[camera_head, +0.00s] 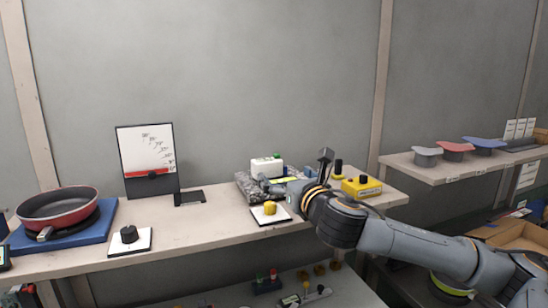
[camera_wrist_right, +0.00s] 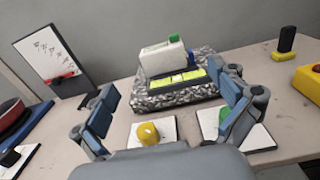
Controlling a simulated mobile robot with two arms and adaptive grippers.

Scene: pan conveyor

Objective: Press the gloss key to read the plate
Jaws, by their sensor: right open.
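A white boxy device (camera_head: 266,168) with a green key (camera_head: 277,155) on top stands on a speckled grey stone block (camera_wrist_right: 205,92). In the right wrist view the device (camera_wrist_right: 165,57) and its green key (camera_wrist_right: 173,38) are ahead, between and beyond the fingers. A yellow-green strip (camera_wrist_right: 180,78) lies in front of the device. No label on the key is readable. My right gripper (camera_wrist_right: 168,88) is open and empty, its fingers spread before the block. In the head view the right gripper (camera_head: 291,183) is at the block's front right. My left gripper is not in view.
A yellow knob on a white card (camera_head: 270,214) and a green knob (camera_wrist_right: 224,116) sit near the gripper. A yellow box (camera_head: 361,187) stands right. A dial board (camera_head: 146,160), black knob (camera_head: 129,234) and red pan (camera_head: 58,205) are left.

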